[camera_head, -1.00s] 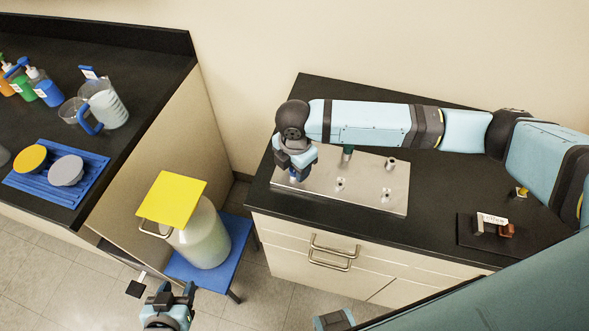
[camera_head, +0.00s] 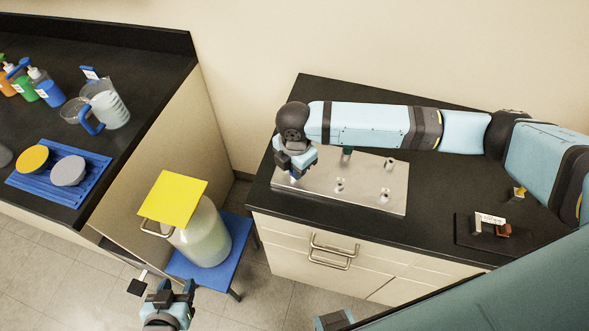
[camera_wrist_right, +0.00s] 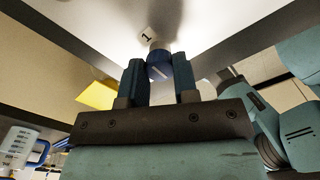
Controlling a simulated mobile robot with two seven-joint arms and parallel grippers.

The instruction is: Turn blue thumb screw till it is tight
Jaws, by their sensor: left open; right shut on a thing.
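The blue thumb screw (camera_wrist_right: 158,64) shows between the two fingers of my right gripper (camera_wrist_right: 158,76) in the right wrist view, next to a label marked 1. In the head view my right gripper (camera_head: 294,176) points down at the left end of a metal plate (camera_head: 325,194) and is shut on the screw. The gripper mostly hides the screw there, so its depth in the plate cannot be seen. My left gripper (camera_head: 170,292) is open and empty, low in front of the blue stool.
The plate lies on a black bench (camera_head: 292,208) and carries a green screw (camera_head: 347,153) and several metal posts. A small black stand (camera_head: 470,236) is at the bench's right. A yellow-topped jar (camera_head: 205,240) stands on a blue stool (camera_head: 238,240). Another bench with bottles is at left.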

